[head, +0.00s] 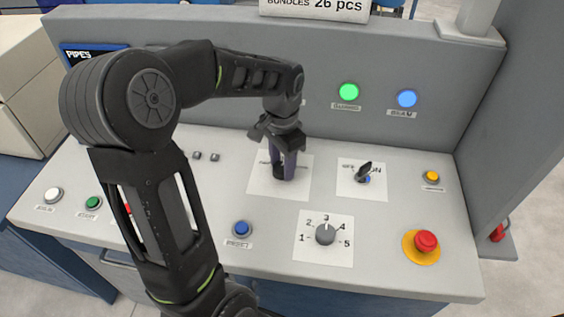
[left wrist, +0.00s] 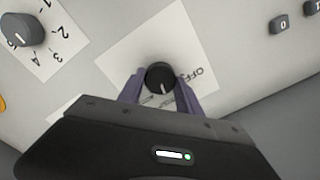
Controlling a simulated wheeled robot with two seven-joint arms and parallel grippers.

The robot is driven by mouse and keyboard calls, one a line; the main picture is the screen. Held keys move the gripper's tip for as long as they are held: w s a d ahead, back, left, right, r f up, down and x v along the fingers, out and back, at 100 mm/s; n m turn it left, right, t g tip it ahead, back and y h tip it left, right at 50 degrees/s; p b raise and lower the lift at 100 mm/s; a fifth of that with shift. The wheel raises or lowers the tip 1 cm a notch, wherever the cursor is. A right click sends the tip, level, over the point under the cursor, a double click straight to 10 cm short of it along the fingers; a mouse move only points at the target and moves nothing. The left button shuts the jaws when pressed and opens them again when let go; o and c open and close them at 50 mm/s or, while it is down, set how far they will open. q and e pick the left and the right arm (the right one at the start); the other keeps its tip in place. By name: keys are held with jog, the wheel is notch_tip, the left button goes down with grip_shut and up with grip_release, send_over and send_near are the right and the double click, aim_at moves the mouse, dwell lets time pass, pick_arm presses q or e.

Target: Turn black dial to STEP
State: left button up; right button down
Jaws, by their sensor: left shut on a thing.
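The black dial (left wrist: 160,76) stands on a white label plate (left wrist: 128,42) on the grey panel. In the left wrist view its white pointer line faces down towards my gripper, and the word OFF shows to its right; other lettering is partly hidden by the fingers. My left gripper (head: 284,168) reaches down to this dial in the head view, and its purple fingers are shut around it. In the left wrist view the left gripper (left wrist: 164,90) has one finger on each side of the dial. My right gripper is not in view.
A grey numbered knob (head: 325,234) stands in front of the dial. A black switch (head: 364,172) sits to its right. A red emergency button (head: 426,242) is at the right front, and a blue button (head: 241,228) is left of the numbered knob. A grey wall with lamps rises behind.

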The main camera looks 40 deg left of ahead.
aim_at(282, 166)
pick_arm(q)
jog(key=shift+m, duration=0.7)
jog(key=o, duration=1.4)
jog(key=shift+c, duration=0.2)
jog(key=shift+r, duration=3.9)
